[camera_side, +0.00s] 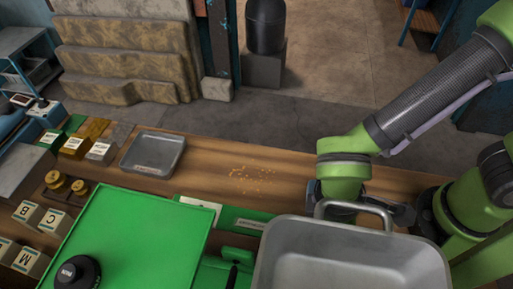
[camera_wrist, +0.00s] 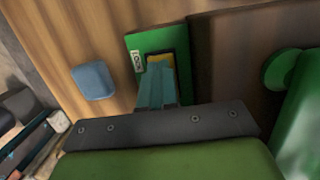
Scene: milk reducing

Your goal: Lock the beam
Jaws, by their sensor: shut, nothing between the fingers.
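In the wrist view a green plate (camera_wrist: 140,58) with a small white label that seems to read LOCK lies on the wooden bench. A yellow patch (camera_wrist: 153,58) shows on it, partly hidden by my fingers. My gripper (camera_wrist: 157,68) is shut and empty, its fingertips over the yellow patch; I cannot tell if they touch it. In the side view my fingers are hidden behind the large metal pan (camera_side: 350,243). A green scale body (camera_side: 140,228) stands at front left of the pan. I cannot make out the beam itself.
A shallow metal tray (camera_side: 153,154) and scattered yellow grains (camera_side: 248,176) lie on the bench (camera_side: 225,160). Lettered blocks (camera_side: 55,221) and brass weights (camera_side: 68,186) stand at the left. The big pan's raised handle is close to my wrist.

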